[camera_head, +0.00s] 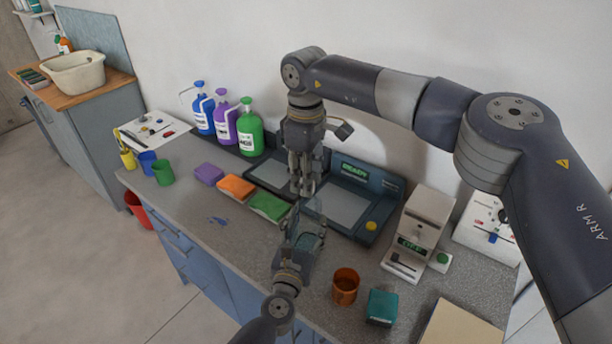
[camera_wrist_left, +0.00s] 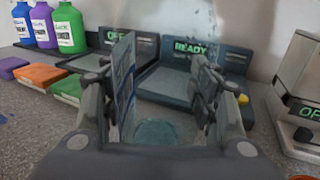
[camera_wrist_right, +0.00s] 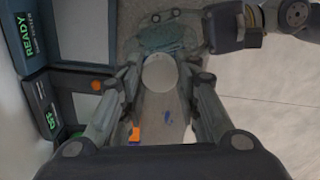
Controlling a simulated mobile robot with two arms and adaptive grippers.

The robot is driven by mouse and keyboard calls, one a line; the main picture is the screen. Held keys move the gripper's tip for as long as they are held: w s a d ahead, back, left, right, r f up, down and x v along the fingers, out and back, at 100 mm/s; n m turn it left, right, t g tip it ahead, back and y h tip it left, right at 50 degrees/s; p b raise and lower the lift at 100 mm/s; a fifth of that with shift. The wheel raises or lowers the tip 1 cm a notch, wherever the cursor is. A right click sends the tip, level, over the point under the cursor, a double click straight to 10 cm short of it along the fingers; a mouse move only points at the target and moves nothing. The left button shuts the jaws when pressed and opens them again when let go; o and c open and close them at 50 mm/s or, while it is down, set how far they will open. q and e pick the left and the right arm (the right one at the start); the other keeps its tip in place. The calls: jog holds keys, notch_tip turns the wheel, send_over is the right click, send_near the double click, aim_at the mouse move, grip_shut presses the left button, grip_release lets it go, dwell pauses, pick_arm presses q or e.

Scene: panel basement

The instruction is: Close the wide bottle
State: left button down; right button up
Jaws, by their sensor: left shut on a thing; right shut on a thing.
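The wide bottle (camera_head: 307,241) is clear, with teal contents low inside. My left gripper (camera_head: 300,250) is shut on it from the front, above the counter's front part. In the left wrist view the bottle's teal contents (camera_wrist_left: 157,132) show between the fingers. My right gripper (camera_head: 302,188) points down behind and above the bottle. In the right wrist view it is shut on a pale round cap (camera_wrist_right: 160,73). The bottle's teal part (camera_wrist_right: 168,36) shows beyond the cap there. The cap is hard to make out in the head view; whether it touches the bottle I cannot tell.
Behind the grippers stand panel devices, one reading READY (camera_head: 353,170). Orange (camera_head: 237,187) and green (camera_head: 269,206) blocks lie to the left. An orange cup (camera_head: 345,287), a teal box (camera_head: 381,307) and a white device (camera_head: 423,225) stand to the right. The counter's left front (camera_head: 200,225) is clear.

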jog(key=shift+r+m, duration=0.1)
jog(key=shift+m, duration=0.3)
jog(key=o, duration=0.6)
jog(key=shift+o, duration=0.2)
jog(key=shift+r, duration=2.2)
jog(key=shift+c, duration=0.4)
